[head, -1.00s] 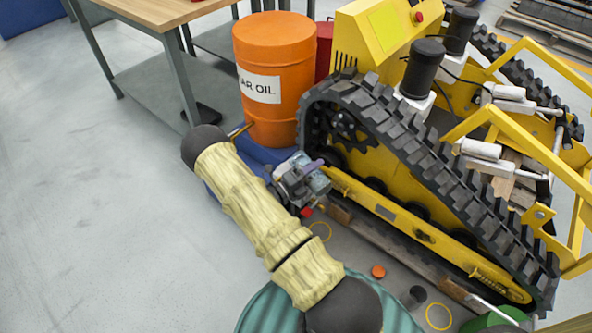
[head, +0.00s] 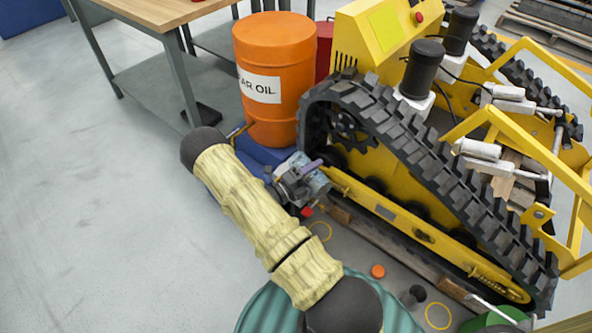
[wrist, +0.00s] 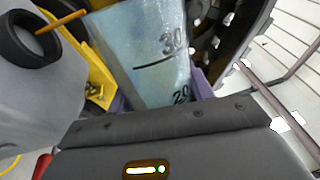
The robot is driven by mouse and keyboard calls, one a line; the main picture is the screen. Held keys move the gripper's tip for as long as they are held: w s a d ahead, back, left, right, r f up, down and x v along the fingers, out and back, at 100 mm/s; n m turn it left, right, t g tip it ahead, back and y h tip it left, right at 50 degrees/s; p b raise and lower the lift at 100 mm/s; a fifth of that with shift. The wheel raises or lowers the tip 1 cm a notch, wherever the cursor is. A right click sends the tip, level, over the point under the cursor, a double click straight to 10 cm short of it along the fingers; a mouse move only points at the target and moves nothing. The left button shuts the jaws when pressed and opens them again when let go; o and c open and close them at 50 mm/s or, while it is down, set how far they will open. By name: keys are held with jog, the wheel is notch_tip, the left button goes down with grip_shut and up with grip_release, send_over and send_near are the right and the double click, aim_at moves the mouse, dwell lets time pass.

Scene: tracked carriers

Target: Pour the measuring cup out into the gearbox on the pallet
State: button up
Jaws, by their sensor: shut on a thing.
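My gripper (head: 300,180) is low beside the yellow tracked carrier, its purple fingers shut on the measuring cup (head: 317,183). In the wrist view the cup (wrist: 145,50) is clear and bluish, with 30 and 20 marks, and looks tilted. A thin amber streak (wrist: 62,20) runs from the cup's upper left edge to a black ring opening (wrist: 28,38) on a grey body, which looks like the gearbox (wrist: 45,100). The liquid level in the cup is unclear. In the head view I cannot make out the gearbox, near my arm and the carrier.
An orange gear oil drum (head: 275,80) stands behind my gripper, next to a workbench (head: 150,80). The carrier's black track (head: 400,150) rises close on the right. An orange cap (head: 378,271) and small dark pieces (head: 416,294) lie in front. Open floor is at left.

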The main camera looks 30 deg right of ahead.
jog(key=shift+w+n+p, duration=0.1)
jog(key=shift+n+p, duration=0.2)
jog(key=shift+n, duration=0.1)
dwell(0.8)
jog(key=shift+f, duration=0.2)
jog(key=m+b, duration=0.1)
jog(key=b, duration=0.1)
jog(key=m+b, duration=0.1)
jog(key=m, duration=0.1)
jog(key=shift+s+g+b, duration=0.35)
jog(key=shift+g+b, duration=0.05)
jog(key=shift+s+r+m, duration=0.1)
jog(key=shift+r+m, duration=0.15)
jog(key=shift+m, duration=0.35)
jog(key=shift+r, duration=0.2)
